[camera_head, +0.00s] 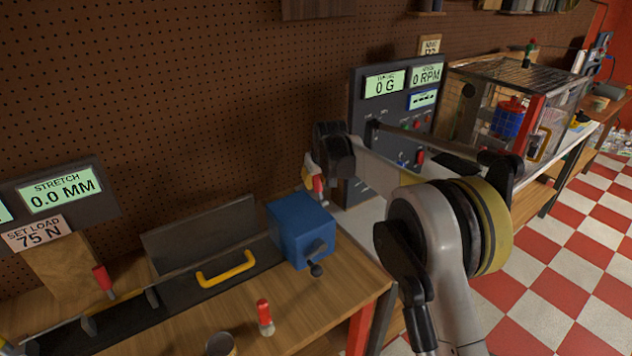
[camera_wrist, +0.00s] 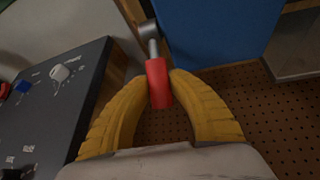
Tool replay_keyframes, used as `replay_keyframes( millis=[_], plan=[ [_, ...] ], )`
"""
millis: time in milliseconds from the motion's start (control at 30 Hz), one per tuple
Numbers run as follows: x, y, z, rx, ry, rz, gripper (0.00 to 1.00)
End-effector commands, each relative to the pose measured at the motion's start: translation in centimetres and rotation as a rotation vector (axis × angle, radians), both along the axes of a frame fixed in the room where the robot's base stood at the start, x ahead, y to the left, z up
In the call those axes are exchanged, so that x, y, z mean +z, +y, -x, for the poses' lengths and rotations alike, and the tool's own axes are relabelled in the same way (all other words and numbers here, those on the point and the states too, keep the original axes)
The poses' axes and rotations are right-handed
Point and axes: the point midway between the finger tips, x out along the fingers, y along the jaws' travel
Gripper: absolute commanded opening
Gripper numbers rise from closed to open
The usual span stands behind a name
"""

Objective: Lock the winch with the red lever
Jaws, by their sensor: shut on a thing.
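The winch, a blue box (camera_head: 298,228) with a crank and black knob on its front, stands at the right end of the black rig on the bench. The blue box also fills the top of the wrist view (camera_wrist: 215,30). The red lever (camera_wrist: 158,85) has a grey metal stem leading to a round grey hub beside the blue box. My gripper (camera_wrist: 159,88) has its yellow fingers shut on the red grip. In the head view the red lever (camera_head: 318,184) shows just behind the winch, at my gripper (camera_head: 315,180).
A dark instrument panel (camera_head: 393,110) stands right of my gripper; a panel with knobs (camera_wrist: 55,105) is close on the left in the wrist view. A yellow handle (camera_head: 226,269) and a red-topped item (camera_head: 264,316) are in front. A wire cage (camera_head: 515,105) stands farther right.

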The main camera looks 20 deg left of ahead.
Motion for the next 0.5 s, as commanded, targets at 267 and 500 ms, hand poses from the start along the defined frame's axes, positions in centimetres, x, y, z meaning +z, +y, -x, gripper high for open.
replay_keyframes(
  millis=[267, 500],
  plan=[
    [-0.01, 0.01, 0.02, 0.0, 0.0, 0.0, 0.46],
    [0.73, -0.2, 0.36, 0.0, 0.0, 0.0, 0.46]
  ],
)
